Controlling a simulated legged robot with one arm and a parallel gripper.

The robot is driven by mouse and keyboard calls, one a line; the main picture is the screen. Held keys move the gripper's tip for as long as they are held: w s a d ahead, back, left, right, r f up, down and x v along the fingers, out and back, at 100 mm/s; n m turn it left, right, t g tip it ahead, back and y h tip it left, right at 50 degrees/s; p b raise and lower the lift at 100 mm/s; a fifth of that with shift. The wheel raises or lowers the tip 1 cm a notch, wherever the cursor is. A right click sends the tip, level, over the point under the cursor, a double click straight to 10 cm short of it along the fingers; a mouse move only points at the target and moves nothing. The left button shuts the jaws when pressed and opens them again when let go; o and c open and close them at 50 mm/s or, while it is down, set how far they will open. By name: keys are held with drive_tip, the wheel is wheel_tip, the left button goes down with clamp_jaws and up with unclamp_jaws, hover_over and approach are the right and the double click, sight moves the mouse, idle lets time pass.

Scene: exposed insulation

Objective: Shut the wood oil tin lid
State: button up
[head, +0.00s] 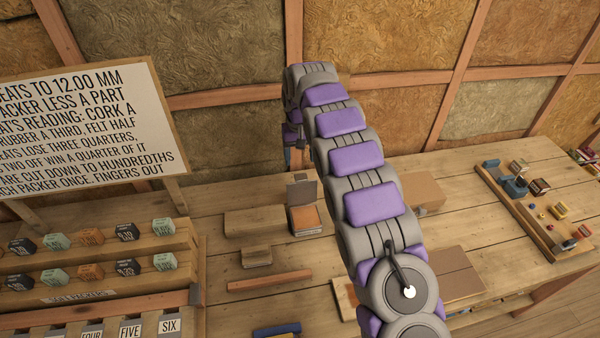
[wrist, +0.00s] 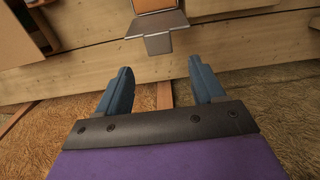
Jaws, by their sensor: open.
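The wood oil tin (head: 305,220) looks like a small box with orange on it and a grey lid (head: 301,192) standing up at its back; no label is readable. It is on the bench, left of my arm. In the wrist view the grey lid (wrist: 157,30) is at the top centre, with a strip of the orange tin (wrist: 153,4) beyond it. My gripper (wrist: 160,70) is open and empty, its two blue fingers apart on either side of the lid's line and not touching it. In the head view my arm mostly hides the gripper.
A wooden block (head: 254,221) stands directly left of the tin, with a smaller block (head: 257,257) and wooden bar (head: 270,281) nearer. A lettered board (head: 85,125) and part rack (head: 95,260) fill the left. A tool tray (head: 535,205) is at right. The insulated wall (head: 380,30) rises behind.

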sight(300, 175)
wheel_tip(300, 175, down, 6)
drive_tip(key=shift+f+b, duration=0.25)
drive_tip(key=shift+b, duration=0.2)
drive_tip(key=shift+c, duration=0.4)
clamp_jaws()
